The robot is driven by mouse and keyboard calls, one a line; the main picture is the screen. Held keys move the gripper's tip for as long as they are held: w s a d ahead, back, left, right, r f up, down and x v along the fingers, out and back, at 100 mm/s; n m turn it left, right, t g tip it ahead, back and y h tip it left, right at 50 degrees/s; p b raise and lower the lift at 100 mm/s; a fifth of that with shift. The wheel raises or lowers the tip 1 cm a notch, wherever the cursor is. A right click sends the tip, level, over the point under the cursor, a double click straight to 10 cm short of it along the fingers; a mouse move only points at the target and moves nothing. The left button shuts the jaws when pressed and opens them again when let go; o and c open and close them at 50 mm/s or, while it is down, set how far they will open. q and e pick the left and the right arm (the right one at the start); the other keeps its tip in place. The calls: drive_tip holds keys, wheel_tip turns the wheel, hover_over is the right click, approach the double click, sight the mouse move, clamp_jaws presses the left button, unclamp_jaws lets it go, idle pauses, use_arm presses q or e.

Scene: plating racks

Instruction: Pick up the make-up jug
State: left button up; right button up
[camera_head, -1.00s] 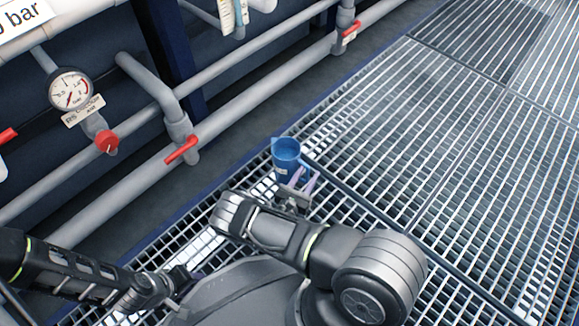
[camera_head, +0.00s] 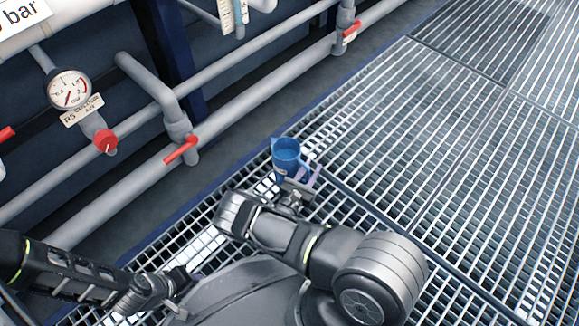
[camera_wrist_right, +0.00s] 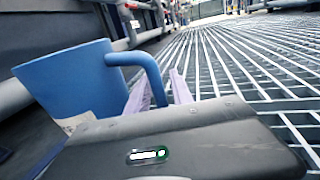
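The make-up jug (camera_head: 286,151) is blue, with a spout and a side handle, and stands on the grating near the pipes. In the right wrist view the jug (camera_wrist_right: 75,82) fills the left side, with a pale label low on it. My right gripper (camera_head: 309,175) is at the jug's handle side. In the wrist view its two pale purple fingers (camera_wrist_right: 161,90) are apart, with the handle's lower part between them; firm contact on both sides does not show. My left gripper (camera_head: 190,277) is low at the left, partly hidden, and its fingers are unclear.
Grey pipes (camera_head: 225,125) with red valve handles (camera_head: 181,151) run along the left, behind the jug. A pressure gauge (camera_head: 69,90) sits at the far left. The metal grating (camera_head: 440,140) to the right is clear.

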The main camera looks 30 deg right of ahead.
clamp_jaws()
idle(1.0)
